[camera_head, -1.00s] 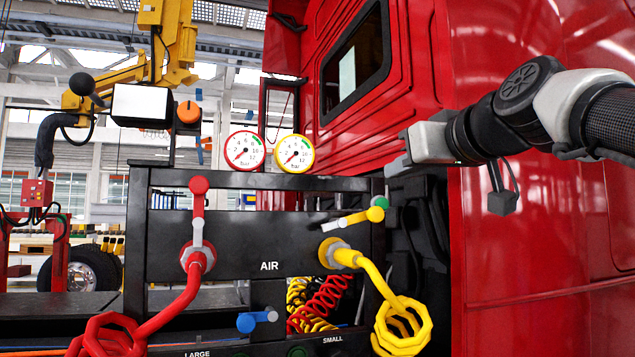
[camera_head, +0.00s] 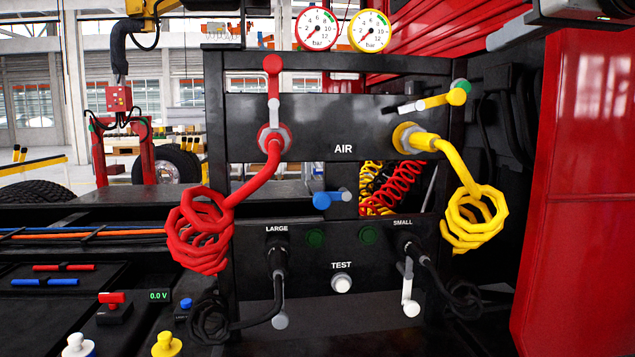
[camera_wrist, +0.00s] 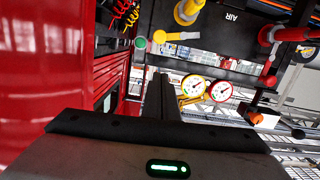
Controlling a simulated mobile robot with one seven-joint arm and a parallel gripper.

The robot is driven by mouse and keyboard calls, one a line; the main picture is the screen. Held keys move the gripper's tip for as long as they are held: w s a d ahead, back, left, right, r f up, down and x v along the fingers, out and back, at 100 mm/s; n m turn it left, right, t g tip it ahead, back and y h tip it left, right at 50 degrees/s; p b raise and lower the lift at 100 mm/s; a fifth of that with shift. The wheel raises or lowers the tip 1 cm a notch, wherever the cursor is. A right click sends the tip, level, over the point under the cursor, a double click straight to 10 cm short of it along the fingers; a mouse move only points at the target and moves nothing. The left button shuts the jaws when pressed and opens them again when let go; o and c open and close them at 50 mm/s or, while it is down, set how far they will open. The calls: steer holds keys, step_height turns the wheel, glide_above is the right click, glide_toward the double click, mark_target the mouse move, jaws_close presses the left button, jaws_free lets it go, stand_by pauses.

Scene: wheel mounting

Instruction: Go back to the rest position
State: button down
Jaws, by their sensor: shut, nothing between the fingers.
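My gripper (camera_head: 497,38) shows only in part at the upper right edge of the head view, above and to the right of the air panel. In the wrist view my gripper (camera_wrist: 160,80) shows its dark fingers together and empty, with its wide grey body and a green light below them. It touches nothing that I can see. Most of my arm is outside the head view.
The black air panel (camera_head: 310,122) carries a red coiled hose (camera_head: 200,235), a yellow coiled hose (camera_head: 472,218) and two gauges (camera_head: 342,30). The red truck cab (camera_head: 585,190) stands at the right. A dark tray with plugs (camera_head: 110,310) lies lower left.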

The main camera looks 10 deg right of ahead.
steer(key=s+a+f+g+y+p, duration=0.1)
steer(key=a+f+g+p, duration=0.15)
steer(key=a+f, duration=0.45)
steer(key=a+f+g+p, duration=0.1)
steer(key=a+f+g, duration=0.25)
steer(key=f, duration=0.75)
steer(key=s+a+f+g+p, duration=0.1)
steer(key=s+f, duration=0.2)
steer(key=f, duration=0.4)
steer(key=s+a+f+g+h+p, duration=0.1)
steer(key=s+a+f+g, duration=0.1)
steer(key=s+f, duration=0.2)
steer(key=s+a+f+m+g+p, duration=0.1)
steer(key=s+f, duration=0.3)
steer(key=f, duration=0.6)
steer(key=shift+a+f+g+h, duration=0.3)
steer(key=shift+a+g, duration=0.3)
steer(key=shift+a, duration=0.15)
steer(key=c, duration=2.5)
jaws_free()
steer(key=shift+r, duration=0.1)
